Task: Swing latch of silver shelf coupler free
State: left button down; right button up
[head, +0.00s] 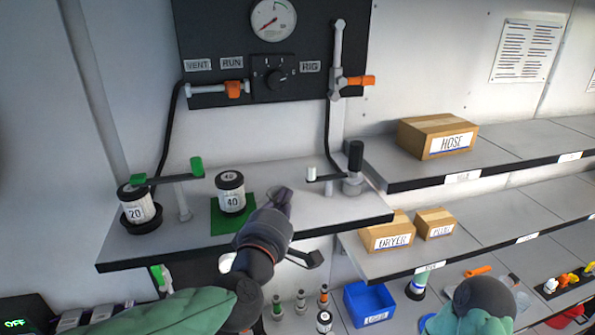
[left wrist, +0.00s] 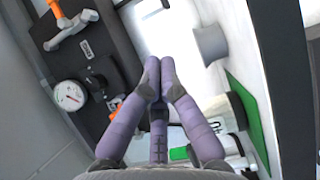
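The silver shelf coupler (head: 352,184) stands upright near the right end of the grey shelf, by the wall panel. It has a dark cap, and a pale latch arm (head: 327,177) reaches left from it. My left gripper (head: 283,197) is over the shelf, left of the coupler and apart from it. In the left wrist view, the purple fingers of my left gripper (left wrist: 157,82) come together at their tips with nothing visible between them. A grey cylinder (left wrist: 210,45) lies beyond them; I cannot tell whether it is the coupler. My right gripper is not in view.
Two black-and-white canisters, marked 20 (head: 139,209) and 40 (head: 230,196), stand on the shelf's left part, with a green-tipped lever (head: 170,179) near them. The black gauge panel (head: 215,30) is behind.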

pick_arm(q)
jog(key=shift+w+f, duration=0.1)
jog(key=shift+w, duration=0.15)
jog(key=w, duration=0.3)
jog(key=w+d+p, duration=0.1)
jog(key=w, duration=0.2)
jog(key=w+d+p, duration=0.1)
jog(key=w, duration=0.3)
